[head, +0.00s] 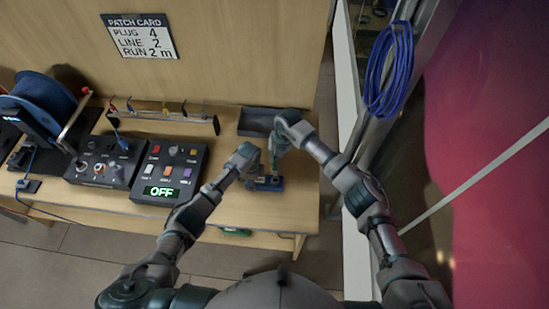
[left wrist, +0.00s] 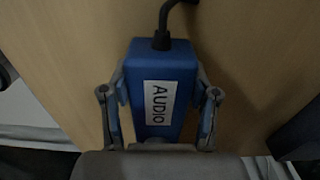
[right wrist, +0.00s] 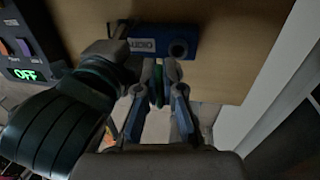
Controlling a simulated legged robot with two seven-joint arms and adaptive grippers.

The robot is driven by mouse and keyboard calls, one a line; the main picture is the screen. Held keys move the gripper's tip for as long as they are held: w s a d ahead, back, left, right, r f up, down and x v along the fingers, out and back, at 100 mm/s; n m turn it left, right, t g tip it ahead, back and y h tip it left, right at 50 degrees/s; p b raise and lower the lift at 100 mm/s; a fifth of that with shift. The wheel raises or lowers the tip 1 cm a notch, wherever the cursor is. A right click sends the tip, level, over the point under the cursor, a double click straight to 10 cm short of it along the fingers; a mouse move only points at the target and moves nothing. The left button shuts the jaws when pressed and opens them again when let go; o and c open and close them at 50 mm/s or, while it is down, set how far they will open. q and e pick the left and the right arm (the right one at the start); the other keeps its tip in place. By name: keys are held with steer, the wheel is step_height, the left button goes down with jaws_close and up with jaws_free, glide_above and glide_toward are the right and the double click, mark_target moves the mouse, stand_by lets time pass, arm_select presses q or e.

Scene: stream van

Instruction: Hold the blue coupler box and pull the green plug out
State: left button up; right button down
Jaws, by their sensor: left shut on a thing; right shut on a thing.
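The blue coupler box (head: 274,184) is near the front edge of the wooden table. In the left wrist view, the box (left wrist: 180,75) carries an AUDIO label and a black cable at its far end. My left gripper (left wrist: 160,92) is shut on its sides. My right gripper (head: 274,158) is shut on the green plug (right wrist: 158,82), above the box in the head view. In the right wrist view, the box's dark round socket (right wrist: 178,48) shows uncovered. The plug appears apart from it; its tip is partly hidden by the fingers.
A grey tray (head: 256,122) lies behind the grippers. A control panel with a green OFF display (head: 162,192) stands to the left, beside another knob panel (head: 103,163). A blue cable coil (head: 389,70) hangs at right. Bare table shows right of the box.

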arm_select(q)
steer(key=shift+d, duration=0.2)
steer(key=o, duration=1.4)
steer(key=shift+d, duration=0.25)
steer(key=shift+o, duration=0.2)
steer(key=shift+a+r, duration=0.1)
steer(key=shift+r, duration=0.1)
step_height(320, 180, up, 12)
steer(key=shift+f, duration=0.2)
